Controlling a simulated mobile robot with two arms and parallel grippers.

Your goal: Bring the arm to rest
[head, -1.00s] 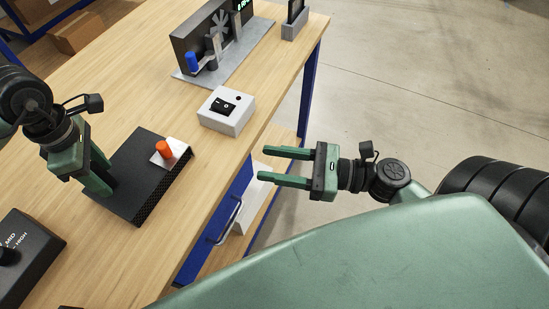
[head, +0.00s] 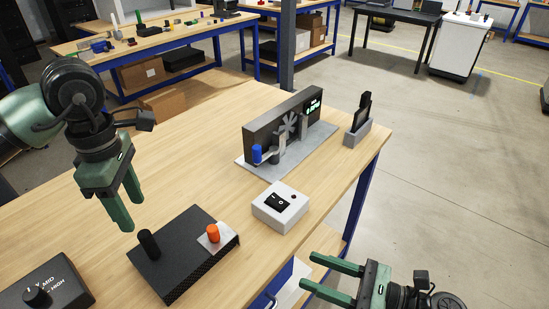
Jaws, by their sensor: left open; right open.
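My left gripper (head: 128,216) is open and empty, pointing down above the table, just behind and left of a black box. The black box (head: 180,270) carries an upright black post (head: 149,244) and an orange knob (head: 213,233) on a light plate. The gripper's fingers look apart from the post. My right gripper (head: 320,277) is open and empty, its fingers pointing left, beyond the table's right edge at the bottom of the view.
A white switch box (head: 280,207) sits right of the black box. Behind it stands a dark panel device with a blue knob (head: 257,154), and a grey holder (head: 358,134) with a black item. A dark dial box (head: 50,285) is at bottom left. The wooden table (head: 180,130) has clear space behind.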

